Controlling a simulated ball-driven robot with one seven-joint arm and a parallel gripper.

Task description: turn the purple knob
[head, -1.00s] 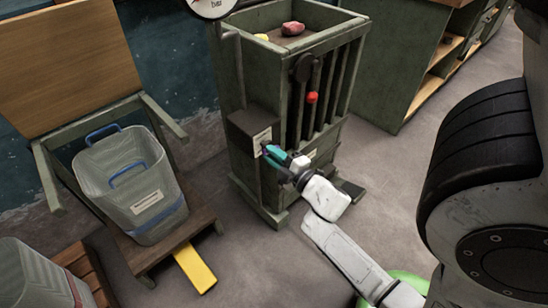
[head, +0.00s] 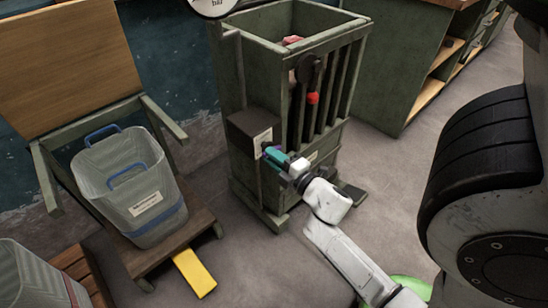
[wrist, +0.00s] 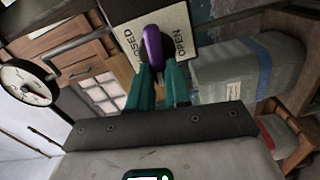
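The purple knob (wrist: 153,47) shows in the wrist view, a long rounded handle on a pale plate (wrist: 168,25) with the words CLOSED at left and OPEN at right. Its long side runs nearly up and down in that view, between the two words. My gripper (wrist: 161,68) has its teal fingers on either side of the knob's near end and looks shut on it. In the head view my gripper (head: 268,154) is at the dark box (head: 252,130) on the side of the green slatted bin (head: 270,75); the fingers largely hide the knob there.
A reddish lump (head: 292,40) lies inside the bin. A grey tub (head: 135,190) stands on a wooden stand at left, with a yellow pedal (head: 194,272) in front. Floor between is clear.

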